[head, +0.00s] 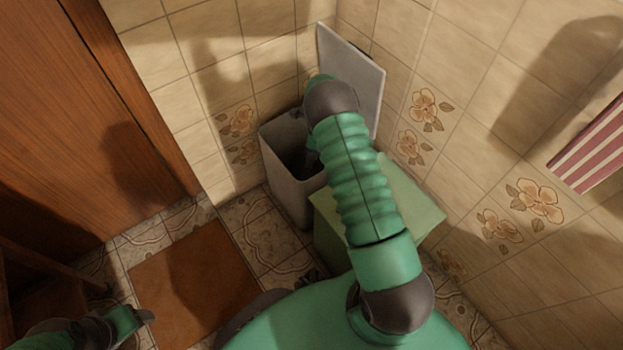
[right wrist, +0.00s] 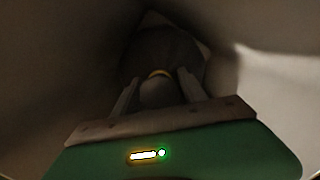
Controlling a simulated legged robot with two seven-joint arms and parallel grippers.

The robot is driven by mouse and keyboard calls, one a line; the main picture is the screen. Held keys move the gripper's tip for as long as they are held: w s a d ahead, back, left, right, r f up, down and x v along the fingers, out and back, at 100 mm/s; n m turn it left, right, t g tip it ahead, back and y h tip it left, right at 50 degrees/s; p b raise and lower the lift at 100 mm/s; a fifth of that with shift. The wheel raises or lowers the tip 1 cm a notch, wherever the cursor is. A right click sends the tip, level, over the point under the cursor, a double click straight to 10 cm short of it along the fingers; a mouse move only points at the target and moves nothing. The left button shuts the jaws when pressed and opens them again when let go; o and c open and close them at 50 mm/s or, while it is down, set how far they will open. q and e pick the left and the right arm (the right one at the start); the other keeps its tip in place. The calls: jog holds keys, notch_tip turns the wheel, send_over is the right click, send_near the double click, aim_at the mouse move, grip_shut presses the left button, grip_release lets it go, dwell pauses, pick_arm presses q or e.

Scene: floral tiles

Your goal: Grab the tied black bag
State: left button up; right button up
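A tall grey bin (head: 290,185) stands in the tiled corner with its lid (head: 352,75) raised. My right arm reaches over it, and the right gripper is down inside, mostly hidden in the head view.
A green box (head: 410,195) stands right beside the bin, partly under my right arm. Tiled walls close in behind and to the right. A wooden door (head: 75,110) is at the left, and a brown mat (head: 190,275) lies on the floor. A striped cloth (head: 595,150) hangs at the right.

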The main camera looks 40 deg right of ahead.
grip_shut()
dwell(0.3)
